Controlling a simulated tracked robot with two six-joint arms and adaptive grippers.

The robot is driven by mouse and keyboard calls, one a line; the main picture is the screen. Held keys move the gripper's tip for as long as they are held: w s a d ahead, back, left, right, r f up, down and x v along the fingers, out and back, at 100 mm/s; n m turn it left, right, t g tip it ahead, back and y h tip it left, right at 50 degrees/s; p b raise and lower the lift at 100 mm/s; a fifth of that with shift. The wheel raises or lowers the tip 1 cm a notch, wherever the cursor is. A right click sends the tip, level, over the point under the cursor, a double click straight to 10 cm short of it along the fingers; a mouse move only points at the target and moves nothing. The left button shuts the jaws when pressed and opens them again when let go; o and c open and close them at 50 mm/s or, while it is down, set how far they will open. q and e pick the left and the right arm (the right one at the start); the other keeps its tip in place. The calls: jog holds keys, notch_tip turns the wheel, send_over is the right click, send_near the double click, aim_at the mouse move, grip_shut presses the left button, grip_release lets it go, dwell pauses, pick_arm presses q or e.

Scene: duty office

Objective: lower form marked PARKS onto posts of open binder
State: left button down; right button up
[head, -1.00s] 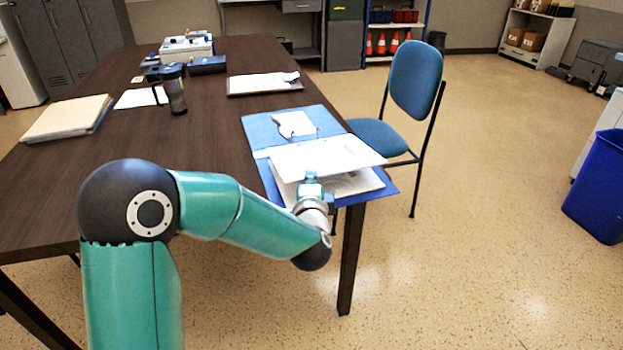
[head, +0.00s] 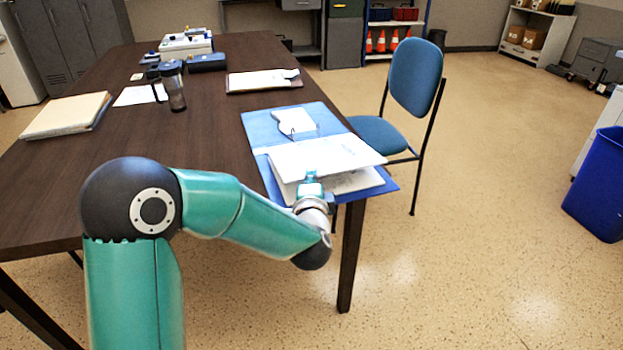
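The open blue binder (head: 258,132) lies at the table's near right corner, with a white piece (head: 295,121) on its far cover and a stack of sheets (head: 352,181) on its near side. Thin metal posts (head: 318,132) show near the fold. A white form (head: 325,152) is held just above the stack, its far edge close to the posts. Its marking is too small to read. My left gripper (head: 311,180) is at the form's near edge and appears shut on it; the fingertips are partly hidden. My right gripper is not in view.
The dark table (head: 200,140) also bears a clipboard (head: 262,81), a dark bottle (head: 173,88), a paper stack (head: 66,115) and a white device (head: 186,45). A blue chair (head: 415,80) stands close to the binder's right. A blue bin (head: 597,188) is at far right.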

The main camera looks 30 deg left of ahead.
pick_arm(q)
jog(key=shift+f+b, duration=0.3)
jog(key=shift+f, duration=0.25)
dwell(0.4)
jog(key=c, duration=1.2)
grip_release()
jog(key=shift+c, duration=0.2)
jog(key=shift+s+d, duration=0.1)
